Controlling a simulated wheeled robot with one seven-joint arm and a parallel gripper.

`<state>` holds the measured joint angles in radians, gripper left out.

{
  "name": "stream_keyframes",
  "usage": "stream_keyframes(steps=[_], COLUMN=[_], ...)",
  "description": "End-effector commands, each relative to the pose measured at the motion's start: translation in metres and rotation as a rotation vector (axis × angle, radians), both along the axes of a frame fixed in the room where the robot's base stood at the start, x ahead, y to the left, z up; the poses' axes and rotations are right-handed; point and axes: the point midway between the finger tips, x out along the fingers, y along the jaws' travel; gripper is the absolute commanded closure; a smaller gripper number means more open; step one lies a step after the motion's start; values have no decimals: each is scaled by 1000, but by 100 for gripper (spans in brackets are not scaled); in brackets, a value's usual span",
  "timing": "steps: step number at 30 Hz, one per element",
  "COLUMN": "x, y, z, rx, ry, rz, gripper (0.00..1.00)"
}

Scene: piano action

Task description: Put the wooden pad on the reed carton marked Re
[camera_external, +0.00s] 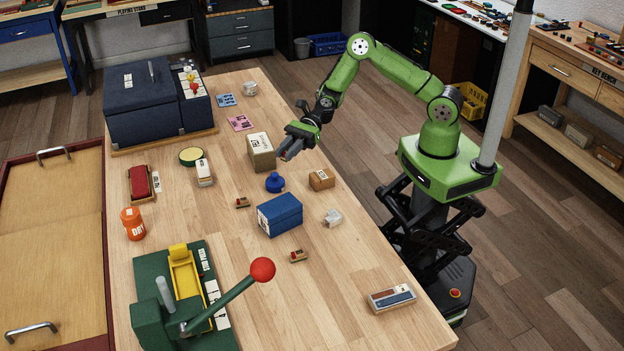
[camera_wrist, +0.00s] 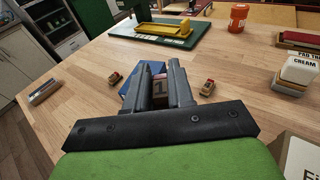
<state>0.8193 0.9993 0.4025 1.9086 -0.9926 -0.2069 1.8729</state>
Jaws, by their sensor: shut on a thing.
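My gripper (camera_external: 287,155) is over the table's right side, just right of a tan carton (camera_external: 262,154). Its fingers (camera_wrist: 162,85) are shut on a small brown wooden pad (camera_wrist: 159,86) with a pale label that seems to read 1. The fingers hide much of the pad. The tan carton (camera_wrist: 303,160) shows a label starting "Fi" in the wrist view. A blue carton (camera_external: 279,216) with a white end label stands nearer the front; the fingers partly hide it in the wrist view (camera_wrist: 128,88). A small brown carton (camera_external: 321,180) stands to its right. I cannot read Re on any carton.
Two small red-topped wooden blocks (camera_external: 242,203) (camera_external: 298,256) lie near the blue carton. A blue round-topped pot (camera_external: 275,182) stands between the tan and blue cartons. A clear crumpled item (camera_external: 333,218) lies near the right edge. A green lever press (camera_external: 180,300) stands front left. The front middle is clear.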

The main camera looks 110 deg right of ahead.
Motion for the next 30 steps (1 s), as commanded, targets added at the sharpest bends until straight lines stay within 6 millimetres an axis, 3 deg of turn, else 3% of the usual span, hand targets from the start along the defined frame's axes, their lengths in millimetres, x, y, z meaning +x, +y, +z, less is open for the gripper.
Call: stream_keyframes(steps=[1,3,6,9,11,16,25,30], x=[12,24,34,38,38,38,38,38], y=[30,61,94,110,113,114,113,113], z=[13,22,31,34,26,-17,-62,-66], rx=[0,4,11,16,18,20,18,17], ry=[-5,-3,-3,-2,0,3,1,-2], rz=[53,102,151,173,179,179,178,178], gripper=[100,100,100,100,100,100,100,100])
